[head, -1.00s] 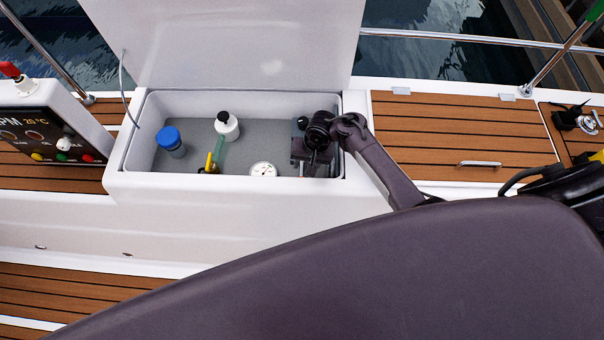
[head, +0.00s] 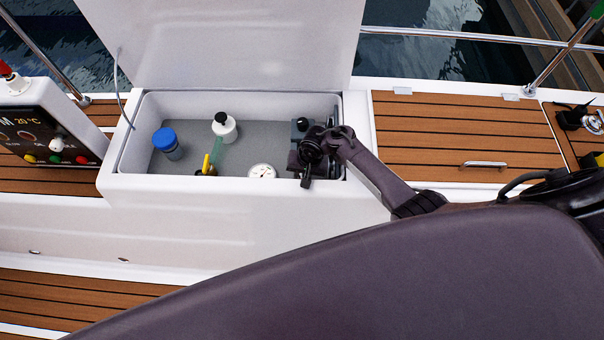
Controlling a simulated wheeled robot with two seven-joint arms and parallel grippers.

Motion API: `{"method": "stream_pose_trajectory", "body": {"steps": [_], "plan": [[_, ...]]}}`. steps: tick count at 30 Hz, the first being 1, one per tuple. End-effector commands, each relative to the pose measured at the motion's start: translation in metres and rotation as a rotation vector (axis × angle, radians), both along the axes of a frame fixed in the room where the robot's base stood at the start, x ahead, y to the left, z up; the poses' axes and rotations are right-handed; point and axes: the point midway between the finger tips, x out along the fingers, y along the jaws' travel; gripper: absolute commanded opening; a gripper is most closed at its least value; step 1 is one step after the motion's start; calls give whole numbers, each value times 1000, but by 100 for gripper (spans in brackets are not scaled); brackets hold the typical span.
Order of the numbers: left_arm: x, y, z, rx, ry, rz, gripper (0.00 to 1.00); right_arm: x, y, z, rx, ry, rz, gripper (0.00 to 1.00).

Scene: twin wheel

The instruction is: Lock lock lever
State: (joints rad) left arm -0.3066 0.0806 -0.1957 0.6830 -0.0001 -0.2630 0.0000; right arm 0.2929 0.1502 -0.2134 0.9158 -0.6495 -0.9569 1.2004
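My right gripper (head: 306,180) reaches from the right into the right end of an open white locker (head: 220,205). It is dark and points down at a small grey box-shaped device with a black knob (head: 302,126), covering much of its front. I cannot tell whether the gripper touches the device, or whether its fingers are open or shut. No part is clearly recognisable as the lock lever; it may be hidden behind the gripper. A yellow handle (head: 207,164) stands upright near the middle of the locker. My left gripper is not in view.
The locker also holds a blue-capped jar (head: 167,143), a white bottle with a black cap (head: 224,127) and a round gauge (head: 262,171). Its white lid (head: 220,45) stands open behind. A control panel (head: 45,135) is at the left; wooden deck (head: 460,130) lies right.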

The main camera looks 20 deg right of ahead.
Motion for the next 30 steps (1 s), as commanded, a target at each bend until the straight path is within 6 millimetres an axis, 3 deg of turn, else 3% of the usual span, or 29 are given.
{"method": "stream_pose_trajectory", "body": {"steps": [3, 17, 25, 30], "plan": [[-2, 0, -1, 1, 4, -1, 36, 0, 0, 0, 0, 1, 0, 0], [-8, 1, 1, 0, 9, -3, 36, 2, 0, 4, 17, 40, -1, 0], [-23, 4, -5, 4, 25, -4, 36, 9, -1, 13, 86, 194, -1, 0], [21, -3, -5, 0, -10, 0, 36, 15, -4, 17, 135, 309, 2, 0]]}}
